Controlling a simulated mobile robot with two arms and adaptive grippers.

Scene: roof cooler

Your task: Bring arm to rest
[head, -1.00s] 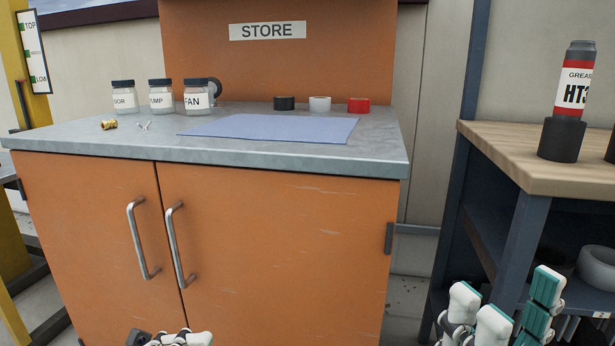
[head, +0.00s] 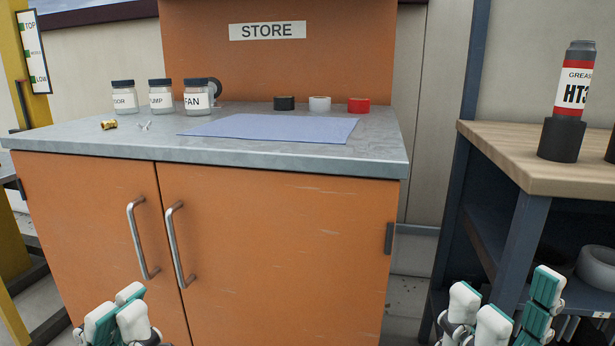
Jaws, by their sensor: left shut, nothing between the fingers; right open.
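My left gripper (head: 122,314) shows at the bottom left, in front of the orange cabinet's left door and below the counter top. Its white and teal fingers are shut with nothing between them. My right gripper (head: 512,310) shows at the bottom right, in front of the dark blue bench frame. Its fingers stand apart and it is empty. Neither gripper appears to touch anything. The lower parts of both are cut off by the picture's edge.
The orange cabinet (head: 285,250) has a grey counter top with a blue mat (head: 270,128), several labelled jars (head: 160,97), a brass fitting (head: 109,125) and tape rolls (head: 319,104). A wooden bench (head: 525,160) at right bears a grease tube (head: 574,82).

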